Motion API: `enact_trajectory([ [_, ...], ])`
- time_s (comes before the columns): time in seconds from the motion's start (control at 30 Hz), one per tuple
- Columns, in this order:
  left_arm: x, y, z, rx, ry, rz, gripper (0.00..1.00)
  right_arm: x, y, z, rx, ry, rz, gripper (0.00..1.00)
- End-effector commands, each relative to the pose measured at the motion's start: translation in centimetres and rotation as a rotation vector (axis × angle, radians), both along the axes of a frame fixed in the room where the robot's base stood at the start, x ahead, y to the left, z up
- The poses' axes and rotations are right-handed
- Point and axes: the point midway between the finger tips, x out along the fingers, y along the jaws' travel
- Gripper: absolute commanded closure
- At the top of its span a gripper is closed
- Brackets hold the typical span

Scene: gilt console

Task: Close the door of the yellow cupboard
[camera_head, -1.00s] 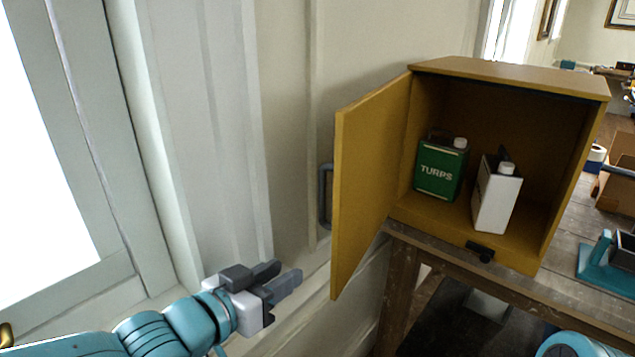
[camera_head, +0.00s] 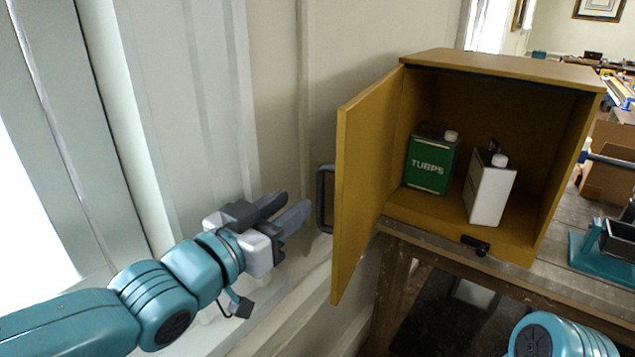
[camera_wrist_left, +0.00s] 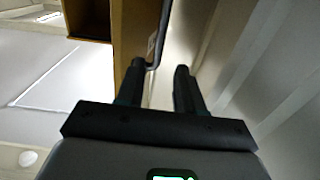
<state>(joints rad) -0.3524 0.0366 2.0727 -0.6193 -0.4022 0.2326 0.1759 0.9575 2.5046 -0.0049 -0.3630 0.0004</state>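The yellow cupboard (camera_head: 515,67) stands on a wooden bench with its door (camera_head: 364,180) swung wide open to the left. A dark grey handle (camera_head: 321,200) is on the door's outer face, toward the wall. My left gripper (camera_head: 290,208) is open and empty, just left of the handle and apart from it. In the left wrist view my left gripper (camera_wrist_left: 160,85) shows a gap between its fingers, with the handle (camera_wrist_left: 161,32) ahead of them and the door (camera_wrist_left: 130,38) beside it. My right gripper is out of view.
A green TURPS can (camera_head: 432,163) and a white can (camera_head: 489,190) stand inside the cupboard. A dark catch (camera_head: 475,244) sits at its front lower edge. The panelled wall (camera_head: 280,90) is close behind my left gripper. A teal tool (camera_head: 600,250) is on the bench (camera_head: 510,277) at right.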

Motion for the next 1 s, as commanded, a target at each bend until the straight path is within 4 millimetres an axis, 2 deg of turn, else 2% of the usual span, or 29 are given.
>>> enact_trajectory([
  [0.03,1.1,-0.9,0.0,0.000,0.002,-0.003,0.63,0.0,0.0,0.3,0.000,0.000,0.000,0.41],
  [0.2,4.2,-3.0,0.1,-0.001,0.002,-0.002,0.63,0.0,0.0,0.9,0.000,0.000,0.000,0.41],
  [0.4,6.6,-4.5,0.1,0.001,0.001,-0.001,0.63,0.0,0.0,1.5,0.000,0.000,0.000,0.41],
  [0.57,7.3,-4.8,0.0,-0.001,0.001,-0.001,0.63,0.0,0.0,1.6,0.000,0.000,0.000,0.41],
  [0.8,7.4,-4.8,0.0,0.000,0.000,0.000,0.63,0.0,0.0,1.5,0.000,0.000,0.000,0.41],
  [0.87,7.4,-4.8,0.0,0.000,0.000,0.000,0.83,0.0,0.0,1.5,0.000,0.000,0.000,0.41],
  [0.9,7.4,-4.8,0.0,0.000,0.000,0.000,0.96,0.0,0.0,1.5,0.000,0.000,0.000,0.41],
  [0.93,7.4,-4.8,0.0,-0.001,0.001,0.000,1.00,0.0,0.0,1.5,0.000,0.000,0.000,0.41],
  [1.0,7.4,-4.8,0.0,-0.001,0.001,0.000,1.00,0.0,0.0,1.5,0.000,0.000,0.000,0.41],
])
